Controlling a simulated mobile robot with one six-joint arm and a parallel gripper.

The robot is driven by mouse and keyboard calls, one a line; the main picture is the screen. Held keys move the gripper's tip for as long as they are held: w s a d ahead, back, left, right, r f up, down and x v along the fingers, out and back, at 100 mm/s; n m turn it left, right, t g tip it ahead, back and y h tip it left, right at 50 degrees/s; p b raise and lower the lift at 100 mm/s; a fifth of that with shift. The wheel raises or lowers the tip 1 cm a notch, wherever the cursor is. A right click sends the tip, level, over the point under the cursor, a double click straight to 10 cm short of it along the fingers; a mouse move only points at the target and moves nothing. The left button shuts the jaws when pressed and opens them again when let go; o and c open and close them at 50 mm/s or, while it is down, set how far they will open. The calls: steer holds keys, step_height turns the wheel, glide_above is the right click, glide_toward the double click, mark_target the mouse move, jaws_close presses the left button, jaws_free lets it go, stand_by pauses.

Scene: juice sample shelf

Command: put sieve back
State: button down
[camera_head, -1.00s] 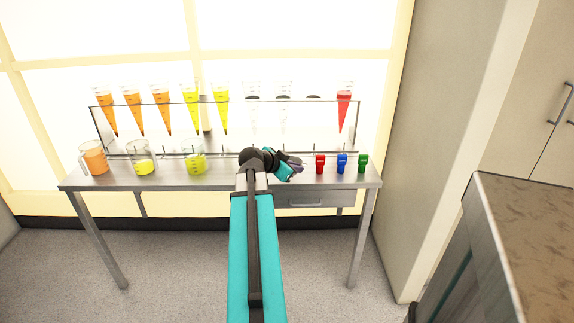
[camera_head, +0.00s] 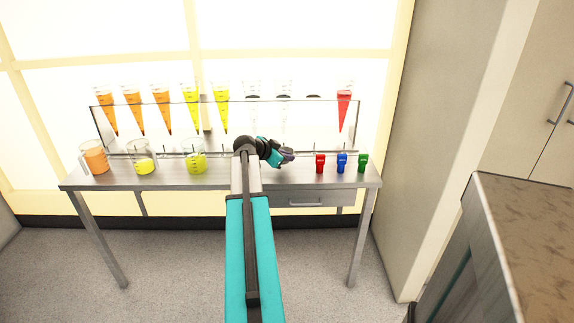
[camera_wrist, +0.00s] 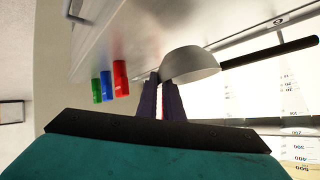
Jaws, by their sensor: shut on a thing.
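The sieve (camera_wrist: 190,66) shows in the wrist view as a pale grey bowl, rounded side up in the picture. A black rod that looks like its handle (camera_wrist: 280,50) runs off to the right. My gripper (camera_wrist: 168,82) is shut on the sieve, its dark fingers meeting the bowl's near left side. The exact grip point is partly hidden. In the head view my gripper (camera_head: 288,155) is over the right half of the steel table, left of the coloured clips; the sieve is too small to make out there.
A clear rack (camera_head: 230,143) holds several cones of orange, yellow and red juice (camera_head: 344,110) along the table's back. Three jugs (camera_head: 143,163) stand left of my arm. Red, blue and green clips (camera_head: 342,163) stand at the right. The table (camera_head: 220,178) is bare between jugs and clips.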

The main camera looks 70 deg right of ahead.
stand_by(0.3)
steer(key=shift+f, duration=1.7)
steer(key=c, duration=1.9)
jaws_free()
steer(key=shift+f, duration=0.1)
steer(key=shift+a, duration=0.1)
steer(key=v, duration=1.2)
steer(key=shift+w, duration=0.2)
